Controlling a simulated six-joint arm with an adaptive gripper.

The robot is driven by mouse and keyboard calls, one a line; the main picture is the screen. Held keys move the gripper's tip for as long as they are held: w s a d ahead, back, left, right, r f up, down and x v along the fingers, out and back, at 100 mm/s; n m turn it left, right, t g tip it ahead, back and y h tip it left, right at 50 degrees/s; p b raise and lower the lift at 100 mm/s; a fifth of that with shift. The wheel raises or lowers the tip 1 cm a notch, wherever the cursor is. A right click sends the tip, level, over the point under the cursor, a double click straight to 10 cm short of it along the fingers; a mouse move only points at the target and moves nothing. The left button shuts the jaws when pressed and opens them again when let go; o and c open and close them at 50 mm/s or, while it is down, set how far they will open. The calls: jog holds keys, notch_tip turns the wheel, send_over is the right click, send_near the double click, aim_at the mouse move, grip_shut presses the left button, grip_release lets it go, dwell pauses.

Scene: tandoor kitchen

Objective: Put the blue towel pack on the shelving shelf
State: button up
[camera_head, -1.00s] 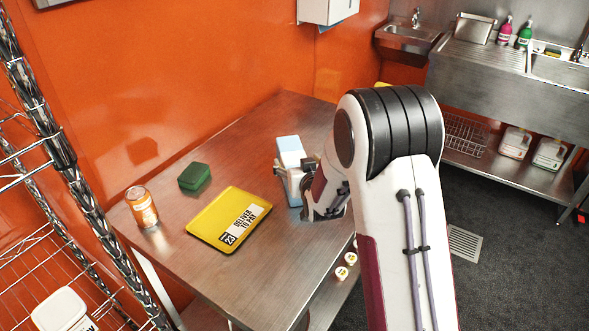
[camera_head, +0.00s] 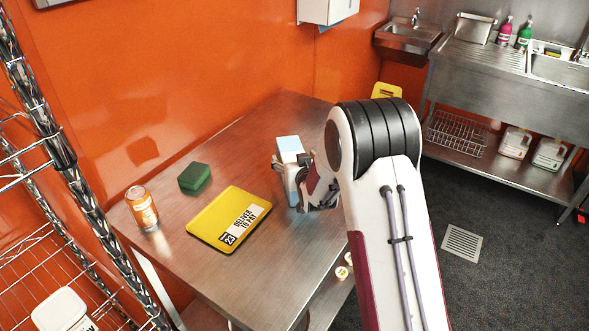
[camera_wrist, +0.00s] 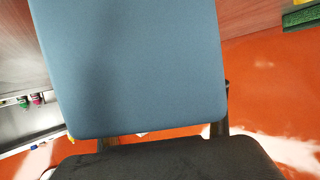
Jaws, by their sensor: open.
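The blue towel pack (camera_head: 290,146) stands upright on the steel table, light blue on top. My gripper (camera_head: 290,172) is at the pack, with its jaws open and one finger on the pack's left side. In the wrist view the blue towel pack (camera_wrist: 135,65) fills the middle, close to the camera, with dark gripper parts (camera_wrist: 165,150) below and beside it. Whether the fingers touch the pack cannot be told. The wire shelving (camera_head: 60,240) stands at the left edge of the head view.
The steel table (camera_head: 240,140) also holds a yellow tray-like sign (camera_head: 215,222), a green sponge block (camera_head: 194,177) and an orange can (camera_head: 141,207). A white tub (camera_head: 60,308) sits on the shelving. An orange wall (camera_head: 180,70) runs behind the table.

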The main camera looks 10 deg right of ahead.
jog(key=shift+r, duration=0.1)
jog(key=c, duration=1.4)
jog(key=shift+c, duration=0.2)
jog(key=shift+r, duration=0.1)
jog(key=shift+r, duration=4.9)
